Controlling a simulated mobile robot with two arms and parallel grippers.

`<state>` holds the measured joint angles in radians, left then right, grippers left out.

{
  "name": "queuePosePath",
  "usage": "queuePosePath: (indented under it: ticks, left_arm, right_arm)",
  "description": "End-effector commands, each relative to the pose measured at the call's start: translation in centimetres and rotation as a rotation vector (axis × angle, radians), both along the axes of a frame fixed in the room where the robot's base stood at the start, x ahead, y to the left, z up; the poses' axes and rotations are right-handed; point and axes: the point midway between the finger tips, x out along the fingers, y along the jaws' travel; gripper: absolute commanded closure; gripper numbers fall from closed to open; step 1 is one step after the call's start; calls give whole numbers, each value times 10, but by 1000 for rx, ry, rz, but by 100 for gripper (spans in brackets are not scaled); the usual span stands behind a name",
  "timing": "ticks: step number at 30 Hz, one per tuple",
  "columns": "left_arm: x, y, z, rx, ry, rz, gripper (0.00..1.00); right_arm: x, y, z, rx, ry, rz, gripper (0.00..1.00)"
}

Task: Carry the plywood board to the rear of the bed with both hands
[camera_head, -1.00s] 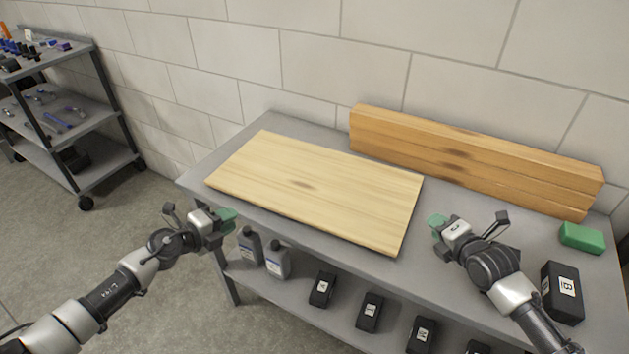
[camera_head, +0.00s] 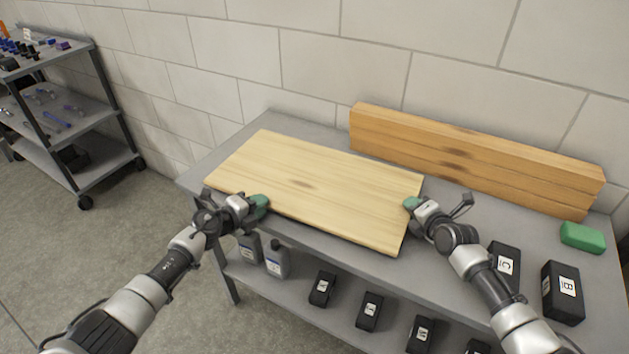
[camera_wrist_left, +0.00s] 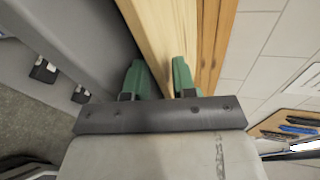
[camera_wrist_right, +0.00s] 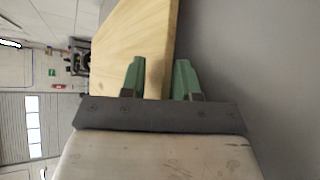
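The plywood board (camera_head: 310,184), pale with a small knot, lies flat on the grey workbench (camera_head: 281,126). My left gripper (camera_head: 259,203) is at its front edge, toward the left corner. In the left wrist view the green fingers (camera_wrist_left: 160,80) stand on either side of the board's edge. My right gripper (camera_head: 412,205) is at the right end edge. In the right wrist view its fingers (camera_wrist_right: 160,78) also straddle the board's edge. The board fills the view between both finger pairs; whether they press on it cannot be told.
Stacked timber beams (camera_head: 475,160) stand behind against the block wall. A green block (camera_head: 582,237) and black boxes (camera_head: 563,292) sit at the right. Bottles (camera_head: 277,260) and several black boxes are on the lower shelf. A tool cart (camera_head: 70,130) stands far left.

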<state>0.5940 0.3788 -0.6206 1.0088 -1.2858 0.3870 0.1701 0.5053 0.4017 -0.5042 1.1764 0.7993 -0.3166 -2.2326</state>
Motion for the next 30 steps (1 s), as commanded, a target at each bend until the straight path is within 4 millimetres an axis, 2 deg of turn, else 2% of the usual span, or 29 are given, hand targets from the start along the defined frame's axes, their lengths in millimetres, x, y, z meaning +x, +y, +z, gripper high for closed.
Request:
queuePosePath:
  ticks: [2,7,8,30]
  left_arm:
    - [0,0,0,0,0,0,74]
    - [0,0,0,0,0,0,100]
    - [0,0,0,1,-1,0,100]
    - [0,0,0,10,-6,-2,100]
  right_arm:
    - [0,0,0,0,0,0,69]
    - [0,0,0,0,0,0,95]
    - [0,0,0,0,0,0,100]
    - [-1,0,0,-10,-3,4,100]
